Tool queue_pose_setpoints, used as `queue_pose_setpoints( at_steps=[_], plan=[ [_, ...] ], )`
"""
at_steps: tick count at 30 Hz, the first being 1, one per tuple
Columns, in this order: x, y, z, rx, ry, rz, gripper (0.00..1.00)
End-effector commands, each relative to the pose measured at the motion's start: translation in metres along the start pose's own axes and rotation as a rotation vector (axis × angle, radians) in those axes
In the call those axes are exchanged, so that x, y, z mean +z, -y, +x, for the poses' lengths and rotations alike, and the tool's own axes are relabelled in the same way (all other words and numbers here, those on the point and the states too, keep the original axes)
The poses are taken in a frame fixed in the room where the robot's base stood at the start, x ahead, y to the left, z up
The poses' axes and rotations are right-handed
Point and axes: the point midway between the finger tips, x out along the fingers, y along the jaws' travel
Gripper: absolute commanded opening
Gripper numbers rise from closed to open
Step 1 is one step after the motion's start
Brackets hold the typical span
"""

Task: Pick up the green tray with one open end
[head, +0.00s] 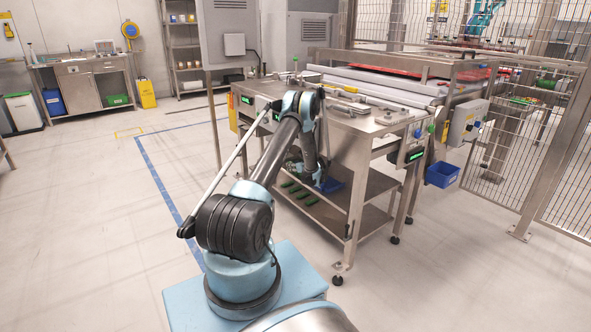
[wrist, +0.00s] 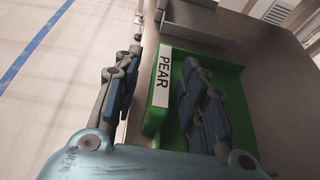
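In the wrist view a green tray (wrist: 152,121) lies on a brown metal surface, close to its edge. A white label reading PEAR (wrist: 161,79) is on the tray's near left wall. My gripper (wrist: 165,85) is open around this wall. Its left finger is outside the tray, with a gap to the wall, and its right finger is over the inside, hiding part of the floor and far side. I cannot tell whether the right finger touches the tray. In the head view my arm bends down in front of the steel bench, and my gripper is small and unclear there.
A grey metal box (wrist: 190,22) stands just beyond the tray. A mesh fence (head: 560,170) closes the right.

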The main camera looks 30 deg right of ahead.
Motion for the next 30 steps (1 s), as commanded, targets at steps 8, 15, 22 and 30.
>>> queue_pose_setpoints(
  at_steps=[8, 15, 22, 30],
  plan=[
    [0.000, 0.000, 0.000, 0.000, 0.000, 0.000, 0.16],
    [0.000, 0.000, 0.000, 0.000, 0.000, 0.000, 0.00],
    [0.000, -0.004, 0.000, 0.001, 0.000, 0.000, 0.00],
    [0.001, -0.023, 0.001, 0.001, 0.000, 0.000, 0.00]
  ],
)
